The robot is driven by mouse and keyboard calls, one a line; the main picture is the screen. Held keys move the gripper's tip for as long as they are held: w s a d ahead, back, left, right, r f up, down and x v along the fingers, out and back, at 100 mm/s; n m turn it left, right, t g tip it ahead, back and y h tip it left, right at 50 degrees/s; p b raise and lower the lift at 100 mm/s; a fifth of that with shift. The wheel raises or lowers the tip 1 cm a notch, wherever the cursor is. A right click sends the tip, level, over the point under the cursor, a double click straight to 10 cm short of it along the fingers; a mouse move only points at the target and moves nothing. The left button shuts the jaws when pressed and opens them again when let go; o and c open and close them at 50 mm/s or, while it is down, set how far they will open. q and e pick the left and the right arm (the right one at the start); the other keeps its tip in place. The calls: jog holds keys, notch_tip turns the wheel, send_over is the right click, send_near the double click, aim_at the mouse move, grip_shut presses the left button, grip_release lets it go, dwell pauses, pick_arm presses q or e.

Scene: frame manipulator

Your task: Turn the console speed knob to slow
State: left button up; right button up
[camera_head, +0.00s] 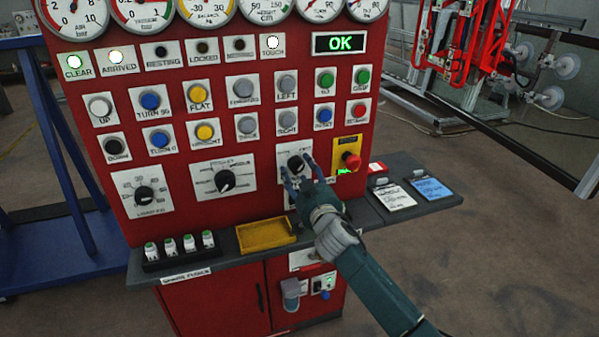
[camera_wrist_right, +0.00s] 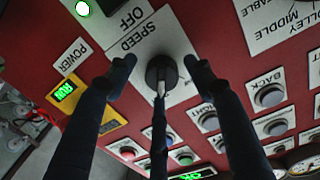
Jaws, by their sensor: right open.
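The speed knob (camera_head: 294,162) is a black rotary knob on a white plate on the red console. In the right wrist view the knob (camera_wrist_right: 161,70) sits beside the printed word SPEED, with a white pointer line on it. My right gripper (camera_head: 298,174) is open at the knob. In the wrist view the fingers of the right gripper (camera_wrist_right: 160,76) lie on both sides of the knob with visible gaps, and a third finger lies below it. The slow marking cannot be read. My left gripper is not in view.
A red emergency button (camera_head: 352,161) on a yellow plate is just right of the knob. A selector knob (camera_head: 224,181) is to the left. Below, a ledge holds a yellow tray (camera_head: 265,235) and cards (camera_head: 395,197). The display (camera_head: 339,43) reads OK.

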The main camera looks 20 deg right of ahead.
jog(key=c, duration=1.2)
jog(key=shift+o, duration=0.2)
jog(key=shift+f, duration=0.1)
